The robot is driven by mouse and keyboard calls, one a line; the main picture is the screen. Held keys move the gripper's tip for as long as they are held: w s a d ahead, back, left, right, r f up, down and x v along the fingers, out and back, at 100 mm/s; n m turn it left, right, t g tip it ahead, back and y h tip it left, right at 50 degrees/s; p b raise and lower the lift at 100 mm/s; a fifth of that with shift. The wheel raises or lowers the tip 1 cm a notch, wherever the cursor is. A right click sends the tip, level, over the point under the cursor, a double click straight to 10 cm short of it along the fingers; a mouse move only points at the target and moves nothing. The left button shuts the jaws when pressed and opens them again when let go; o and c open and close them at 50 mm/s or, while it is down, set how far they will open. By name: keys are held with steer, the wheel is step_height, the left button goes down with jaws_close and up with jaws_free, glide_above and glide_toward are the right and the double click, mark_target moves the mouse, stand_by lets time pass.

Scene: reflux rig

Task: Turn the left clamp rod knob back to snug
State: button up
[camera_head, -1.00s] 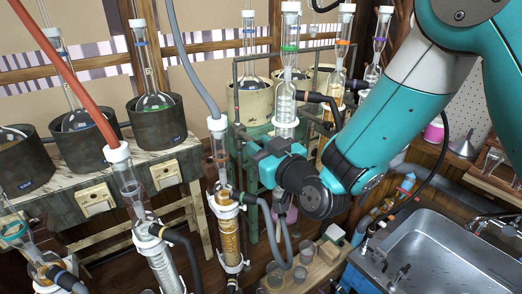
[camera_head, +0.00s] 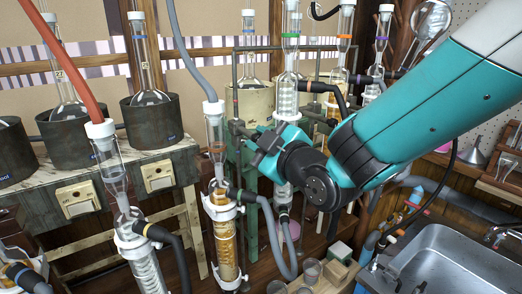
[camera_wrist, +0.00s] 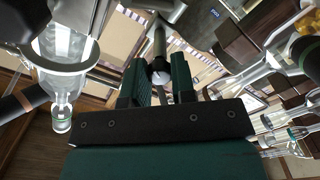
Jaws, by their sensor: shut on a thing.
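My gripper (camera_head: 262,145) is at the green metal frame in the middle of the head view, beside a glass column (camera_head: 287,100) with a green band. In the wrist view my gripper (camera_wrist: 158,82) has its two dark green jaws on either side of a grey rod-like piece with a pale round end, the clamp rod knob (camera_wrist: 160,70). The jaws are closed on it. In the head view the knob is hidden by my gripper, and its turned angle cannot be told.
A condenser with amber packing (camera_head: 225,245) stands just left of my gripper, with a grey hose near it. Dark heating pots (camera_head: 152,118) stand on the left bench. A metal sink (camera_head: 440,265) is at lower right. Glassware is close around the wrist.

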stand_by(0.4)
steer(key=o, duration=0.9)
